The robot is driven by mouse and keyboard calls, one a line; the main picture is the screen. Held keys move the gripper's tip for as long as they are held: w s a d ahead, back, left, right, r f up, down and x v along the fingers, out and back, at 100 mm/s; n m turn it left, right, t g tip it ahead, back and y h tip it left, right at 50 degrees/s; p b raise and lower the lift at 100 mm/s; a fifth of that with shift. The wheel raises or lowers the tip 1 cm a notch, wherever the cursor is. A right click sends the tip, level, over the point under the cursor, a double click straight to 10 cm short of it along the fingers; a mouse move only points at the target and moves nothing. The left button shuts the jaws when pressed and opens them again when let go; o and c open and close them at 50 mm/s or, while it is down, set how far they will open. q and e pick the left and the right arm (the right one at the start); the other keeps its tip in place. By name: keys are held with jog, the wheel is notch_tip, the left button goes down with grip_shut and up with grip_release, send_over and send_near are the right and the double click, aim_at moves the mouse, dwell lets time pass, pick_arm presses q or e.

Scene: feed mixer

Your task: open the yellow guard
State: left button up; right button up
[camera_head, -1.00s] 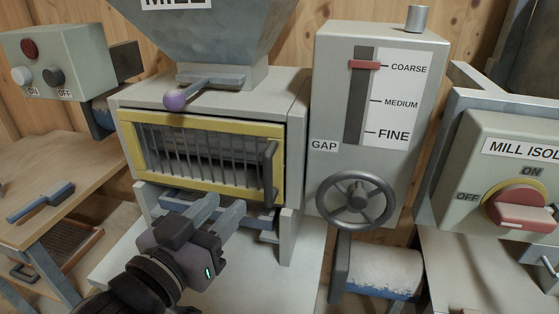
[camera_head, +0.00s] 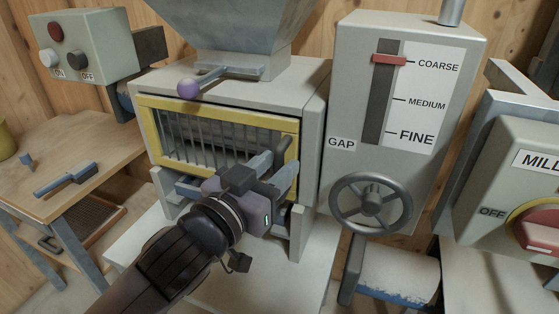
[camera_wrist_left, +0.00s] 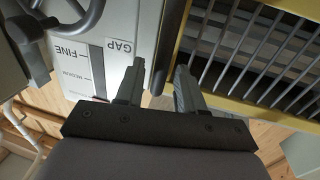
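The yellow guard (camera_head: 165,105) is a yellow frame with grey bars on the front of the mill housing. It looks closed; its lower right part is hidden by my left gripper. Its dark upright handle (camera_head: 283,148) is at the right side. My left gripper (camera_head: 275,168) is at the handle's lower part, its two fingers apart. In the left wrist view the guard (camera_wrist_left: 262,90) fills the upper right, and a dark bar runs upward near the gap between the open fingers of my left gripper (camera_wrist_left: 158,85). Contact cannot be told. My right gripper is not in view.
The grey gap box with a handwheel (camera_head: 370,203) stands close to the right of the guard. A purple-knobbed lever (camera_head: 190,89) sits above it. A wooden table with a blue-handled brush (camera_head: 68,178) is at the left. An isolator box (camera_head: 500,190) is far right.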

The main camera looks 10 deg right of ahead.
pick_arm(q)
jog(key=shift+x, duration=0.8)
grip_shut()
